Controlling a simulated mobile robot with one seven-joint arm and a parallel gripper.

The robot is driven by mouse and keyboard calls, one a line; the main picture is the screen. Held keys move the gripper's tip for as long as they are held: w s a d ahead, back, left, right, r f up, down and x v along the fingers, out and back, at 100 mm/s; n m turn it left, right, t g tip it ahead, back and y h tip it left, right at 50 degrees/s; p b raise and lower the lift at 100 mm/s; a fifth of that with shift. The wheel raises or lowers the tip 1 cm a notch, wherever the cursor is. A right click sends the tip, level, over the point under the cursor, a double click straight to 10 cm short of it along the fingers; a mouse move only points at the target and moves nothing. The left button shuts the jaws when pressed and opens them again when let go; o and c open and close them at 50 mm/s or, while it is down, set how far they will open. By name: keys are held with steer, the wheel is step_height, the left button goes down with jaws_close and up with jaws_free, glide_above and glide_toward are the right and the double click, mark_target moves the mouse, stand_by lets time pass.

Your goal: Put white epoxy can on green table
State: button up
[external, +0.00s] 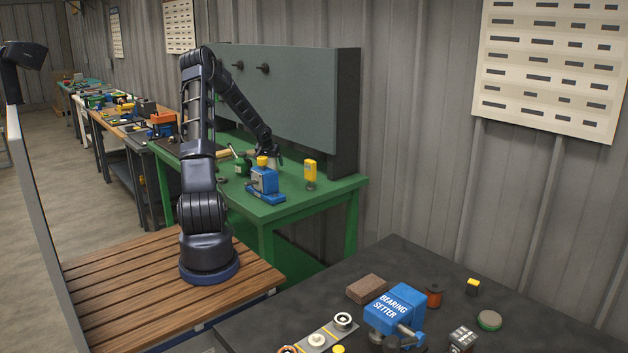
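The green table (284,211) stands against the wall, behind and to the right of my arm's base. My gripper (270,152) points down over the back part of this table. A small pale object (275,161) shows just under the gripper, partly hidden by it and by a yellow-topped blue tool in front. It may be the white epoxy can, but it is too small to be sure. I cannot tell whether the gripper touches or holds it, or whether its fingers are open.
On the green table are a blue vise-like tool (264,184), a green can (241,167) and an upright yellow object (310,174). A tall grey panel (290,95) rises behind. A dark table (480,275) at the front right holds a blue bearing setter (397,306).

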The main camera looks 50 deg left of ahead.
steer(key=shift+r, duration=0.1)
steer(key=v, duration=1.2)
stand_by(0.4)
